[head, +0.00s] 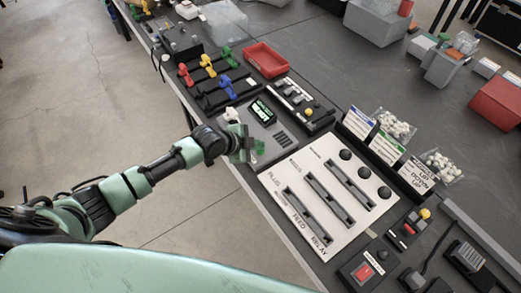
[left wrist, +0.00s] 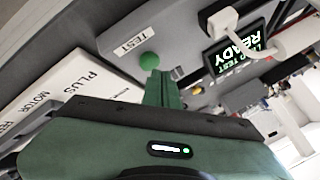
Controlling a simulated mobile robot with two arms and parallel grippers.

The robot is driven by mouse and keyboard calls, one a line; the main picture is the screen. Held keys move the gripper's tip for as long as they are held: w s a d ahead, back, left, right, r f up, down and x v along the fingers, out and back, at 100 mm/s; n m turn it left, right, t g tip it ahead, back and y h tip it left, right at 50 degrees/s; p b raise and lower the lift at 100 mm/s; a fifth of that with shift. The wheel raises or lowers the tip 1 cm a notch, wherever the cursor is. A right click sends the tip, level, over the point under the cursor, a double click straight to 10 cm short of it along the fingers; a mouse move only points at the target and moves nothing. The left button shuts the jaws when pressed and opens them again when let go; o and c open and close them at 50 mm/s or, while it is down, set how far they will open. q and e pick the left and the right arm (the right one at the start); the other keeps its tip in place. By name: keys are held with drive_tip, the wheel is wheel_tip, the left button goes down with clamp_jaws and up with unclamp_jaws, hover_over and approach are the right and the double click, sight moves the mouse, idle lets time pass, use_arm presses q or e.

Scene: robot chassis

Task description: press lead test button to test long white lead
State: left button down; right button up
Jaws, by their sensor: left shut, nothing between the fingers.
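The lead tester (head: 278,155) is a grey box on the bench, with a lit screen (head: 263,110) that also shows in the left wrist view (left wrist: 240,48), reading "READY" in green. Its round green button (left wrist: 149,60) sits beside a "TEST" label (left wrist: 128,46). A white lead (head: 232,115) lies across the tester's far left part; it also shows looped near the screen in the left wrist view (left wrist: 226,22). My left gripper (head: 256,149) is shut and empty, over the tester's near left part. Its fingertips (left wrist: 158,74) look close to the button; contact cannot be told.
A white panel (head: 330,190) with slots and black knobs lies right of the tester. A black switch box (head: 302,106), a red tray (head: 265,60) and coloured clamps (head: 208,66) stand behind. A red-button box (head: 362,272) is at the front.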

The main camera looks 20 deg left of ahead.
sight(258, 152)
use_arm(q)
drive_tip(key=shift+f+b, duration=0.4)
drive_tip(key=shift+f, duration=0.15)
idle(0.4)
drive_tip(key=shift+r, duration=0.15)
drive_tip(key=shift+r+p, duration=0.8)
wheel_tip(258, 152, up, 5)
drive_tip(key=p, duration=0.4)
drive_tip(key=shift+r, duration=0.1)
idle(0.3)
idle(0.5)
